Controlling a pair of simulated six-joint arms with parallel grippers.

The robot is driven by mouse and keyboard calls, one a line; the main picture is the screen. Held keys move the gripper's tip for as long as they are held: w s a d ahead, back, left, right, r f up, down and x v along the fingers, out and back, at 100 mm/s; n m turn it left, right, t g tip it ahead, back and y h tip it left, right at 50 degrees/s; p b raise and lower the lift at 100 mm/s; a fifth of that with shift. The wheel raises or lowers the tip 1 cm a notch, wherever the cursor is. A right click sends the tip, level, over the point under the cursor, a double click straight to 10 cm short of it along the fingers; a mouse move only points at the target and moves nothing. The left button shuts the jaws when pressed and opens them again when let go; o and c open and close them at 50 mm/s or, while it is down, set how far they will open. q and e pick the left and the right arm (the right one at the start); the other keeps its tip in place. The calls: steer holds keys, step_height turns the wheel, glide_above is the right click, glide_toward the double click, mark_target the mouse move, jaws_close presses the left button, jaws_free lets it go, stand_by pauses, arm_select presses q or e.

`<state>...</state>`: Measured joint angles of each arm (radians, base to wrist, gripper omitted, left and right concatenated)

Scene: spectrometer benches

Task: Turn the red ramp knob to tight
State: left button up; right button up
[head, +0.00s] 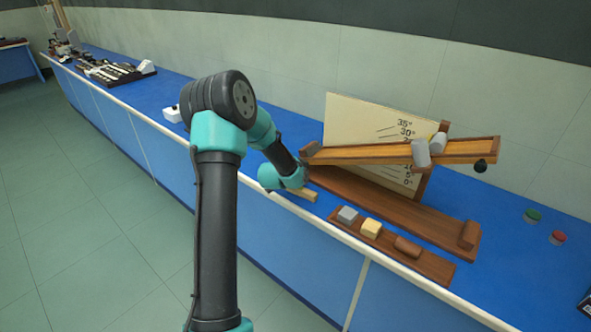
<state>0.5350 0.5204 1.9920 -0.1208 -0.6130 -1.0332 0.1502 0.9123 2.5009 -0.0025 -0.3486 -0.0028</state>
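A tilted wooden ramp (365,155) stands over a brown wooden base (400,208), in front of a cream angle board (350,118) with degree marks. A dark round knob or ball (481,166) sits under the ramp's raised right end. No red knob is clearly visible on the ramp. A small red-topped round piece (558,238) lies on the bench to the right. One arm, which I take as my left, reaches to the ramp's low left end. Its gripper (304,172) is tiny and dark there, mostly hidden, its fingers unclear. My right gripper is out of view.
Grey (348,215), yellow (371,228) and brown (407,247) blocks sit on a wooden strip at the bench's front. Grey cylindrical pieces (421,154) are at the ramp. A green-topped piece (532,215) is at the right. The blue bench (500,215) is clear around it.

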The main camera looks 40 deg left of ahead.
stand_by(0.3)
arm_select(q)
steer(key=o, duration=0.9)
steer(key=v, duration=1.7)
steer(key=shift+s, duration=0.15)
steer(key=shift+d, duration=0.1)
